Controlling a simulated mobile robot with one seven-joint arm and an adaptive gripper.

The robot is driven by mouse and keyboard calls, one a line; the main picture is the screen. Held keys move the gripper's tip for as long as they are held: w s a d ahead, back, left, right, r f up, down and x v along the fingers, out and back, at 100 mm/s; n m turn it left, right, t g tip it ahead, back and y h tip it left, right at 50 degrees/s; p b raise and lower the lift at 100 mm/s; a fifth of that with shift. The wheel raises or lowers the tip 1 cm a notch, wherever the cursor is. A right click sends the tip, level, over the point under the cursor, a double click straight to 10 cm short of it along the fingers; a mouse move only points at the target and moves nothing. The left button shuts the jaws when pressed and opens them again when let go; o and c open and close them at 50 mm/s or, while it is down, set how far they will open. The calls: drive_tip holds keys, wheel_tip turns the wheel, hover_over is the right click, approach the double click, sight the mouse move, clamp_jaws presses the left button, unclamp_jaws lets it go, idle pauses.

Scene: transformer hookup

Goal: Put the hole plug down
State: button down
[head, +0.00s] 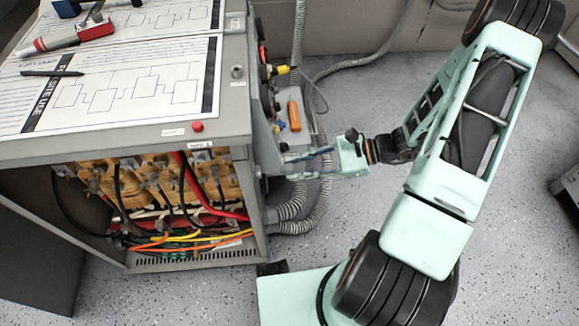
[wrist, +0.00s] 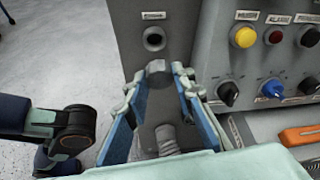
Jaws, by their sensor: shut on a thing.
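The hole plug (wrist: 157,71) is a small grey piece between the tips of my gripper (wrist: 158,78) in the wrist view. The blue-padded fingers are shut on it from both sides. Above it in the picture, a round dark hole (wrist: 154,39) with a small label shows in the grey panel; the plug is apart from it. In the head view my gripper (head: 318,155) is beside the right side of the grey cabinet (head: 245,90). The plug cannot be made out there.
The panel to the right has a yellow button (wrist: 243,36), a red button (wrist: 275,36) and a blue knob (wrist: 272,88). An orange-handled tool (head: 294,112) lies on a ledge beside the cabinet. Grey corrugated conduits (head: 318,205) run below. Papers and tools cover the cabinet top.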

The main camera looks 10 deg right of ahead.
drive_tip(key=shift+d, duration=0.7)
